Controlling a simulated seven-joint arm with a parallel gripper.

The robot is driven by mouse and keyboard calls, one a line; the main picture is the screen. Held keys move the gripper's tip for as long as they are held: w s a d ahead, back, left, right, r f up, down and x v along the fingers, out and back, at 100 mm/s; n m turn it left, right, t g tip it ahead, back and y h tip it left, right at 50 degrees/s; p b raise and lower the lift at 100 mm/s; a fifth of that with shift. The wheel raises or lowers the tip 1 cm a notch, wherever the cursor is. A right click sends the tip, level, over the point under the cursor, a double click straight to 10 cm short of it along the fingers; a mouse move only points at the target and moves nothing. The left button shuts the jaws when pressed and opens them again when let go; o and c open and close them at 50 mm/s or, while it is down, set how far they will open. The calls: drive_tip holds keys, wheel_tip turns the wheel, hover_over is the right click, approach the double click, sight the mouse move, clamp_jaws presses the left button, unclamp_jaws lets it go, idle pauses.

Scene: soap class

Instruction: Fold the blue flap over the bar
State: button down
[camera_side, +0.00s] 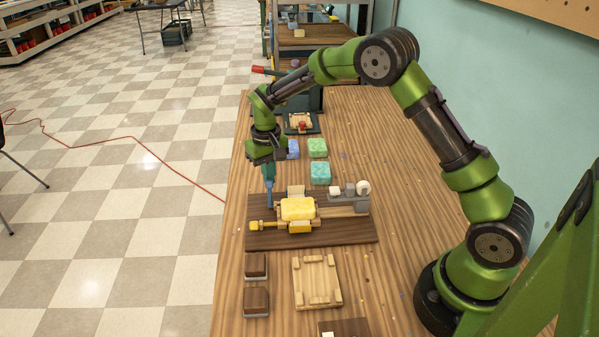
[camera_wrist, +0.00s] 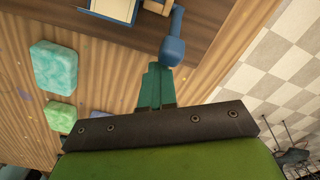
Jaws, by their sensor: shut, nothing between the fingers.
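The yellow bar (camera_side: 298,208) sits in a wooden fixture on a dark board (camera_side: 350,230). A slim blue piece with a rounded end (camera_wrist: 172,52), which looks like part of the blue flap, stands at the fixture's far left in the side view (camera_side: 270,195). The fingertips are close beside the blue rounded end; contact is unclear.
A yellow-ended rod (camera_side: 255,226) sticks out left of the fixture, and a grey part (camera_side: 348,197) stands right. Teal (camera_side: 320,173) and green (camera_side: 317,148) soaps lie behind. A wooden tray (camera_side: 330,282) and two brown blocks (camera_side: 256,266) lie in front. The table's left edge is close.

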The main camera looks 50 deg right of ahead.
sight(268, 186)
drive_tip(key=shift+s+a+f, duration=0.3)
drive_tip(key=shift+s+a, duration=0.1)
drive_tip(key=shift+s+a+r, duration=0.25)
drive_tip(key=shift+s+a, duration=0.25)
drive_tip(key=shift+a, duration=0.1)
drive_tip(key=shift+s+a, duration=0.1)
drive_tip(key=shift+a, duration=0.05)
drive_tip(key=shift+s+a, duration=0.2)
drive_tip(key=shift+s, duration=0.05)
drive_tip(key=shift+s+a+r, duration=0.1)
drive_tip(key=shift+s+a, duration=0.7)
drive_tip(key=shift+w+d+r, duration=0.15)
drive_tip(key=shift+d+r, duration=0.1)
drive_tip(key=shift+r, duration=0.35)
drive_tip(key=shift+w+d+r, duration=0.1)
drive_tip(key=shift+r, duration=0.9)
drive_tip(key=shift+w+d+r, duration=0.1)
drive_tip(key=shift+d+r, duration=0.05)
drive_tip(key=shift+r, duration=0.85)
drive_tip(key=shift+w+d+r, duration=0.1)
drive_tip(key=shift+r, duration=0.9)
